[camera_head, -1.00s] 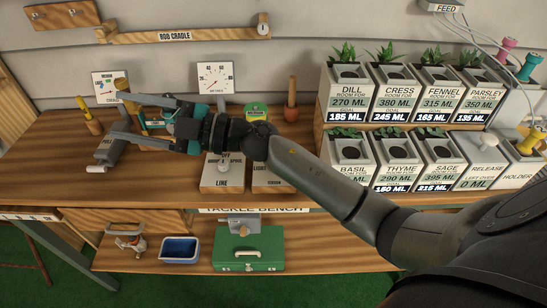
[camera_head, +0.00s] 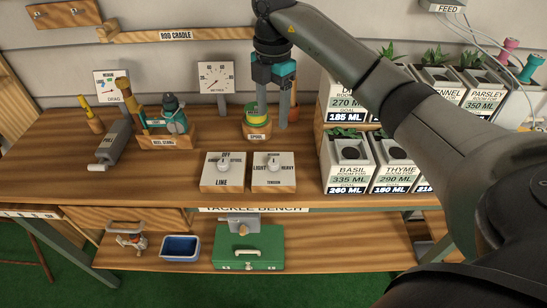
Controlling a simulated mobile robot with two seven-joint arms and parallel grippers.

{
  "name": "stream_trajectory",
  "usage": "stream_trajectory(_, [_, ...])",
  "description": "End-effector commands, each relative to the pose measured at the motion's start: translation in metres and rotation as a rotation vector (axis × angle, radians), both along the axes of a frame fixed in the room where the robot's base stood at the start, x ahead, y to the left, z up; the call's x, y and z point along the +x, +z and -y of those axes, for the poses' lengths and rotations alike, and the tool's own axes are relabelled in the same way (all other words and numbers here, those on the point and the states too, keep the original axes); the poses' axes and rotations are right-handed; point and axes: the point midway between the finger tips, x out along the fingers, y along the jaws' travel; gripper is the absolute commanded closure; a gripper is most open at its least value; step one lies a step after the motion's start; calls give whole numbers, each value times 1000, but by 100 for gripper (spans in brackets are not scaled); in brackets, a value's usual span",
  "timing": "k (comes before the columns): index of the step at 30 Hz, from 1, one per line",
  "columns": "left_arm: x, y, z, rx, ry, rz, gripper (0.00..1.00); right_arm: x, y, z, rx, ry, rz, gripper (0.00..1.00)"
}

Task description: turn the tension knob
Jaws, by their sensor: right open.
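The tension knob (camera_head: 273,163) is a pale knob on a small white-faced wooden box, marked LIGHT on its left, HEAVY on its right and TENSION below. It stands on the bench, just right of a similar box with the line knob (camera_head: 224,164), marked OFF and LINE. My right gripper (camera_head: 275,110) points down behind the tension box, beside the green and yellow spool (camera_head: 256,113). It is open, and the tension knob is clear of it, towards the front. I cannot tell whether a finger touches the spool. My left gripper is out of view.
The reel stand (camera_head: 165,135) and a grey pull handle (camera_head: 115,140) are on the left. A dial gauge (camera_head: 216,78) stands at the back. Labelled planters (camera_head: 350,172) fill the right, partly behind my right arm. Bench around the knob boxes is clear.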

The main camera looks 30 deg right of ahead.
Motion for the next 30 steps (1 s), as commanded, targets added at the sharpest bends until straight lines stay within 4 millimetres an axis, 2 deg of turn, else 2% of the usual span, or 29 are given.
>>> stream_trajectory(5, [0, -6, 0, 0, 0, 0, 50, -1, -13, 3, -12, -12, -10, 36])
stream_trajectory(11, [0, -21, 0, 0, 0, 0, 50, -2, -54, 1, -7, -10, -11, 36])
stream_trajectory(22, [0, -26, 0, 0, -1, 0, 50, -2, -126, 2, -8, -9, -9, 36])
stream_trajectory(27, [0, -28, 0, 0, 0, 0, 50, -2, -145, 3, -9, -10, -8, 36])
stream_trajectory(30, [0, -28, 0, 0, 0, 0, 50, -1, -150, 3, -10, -8, -6, 36])
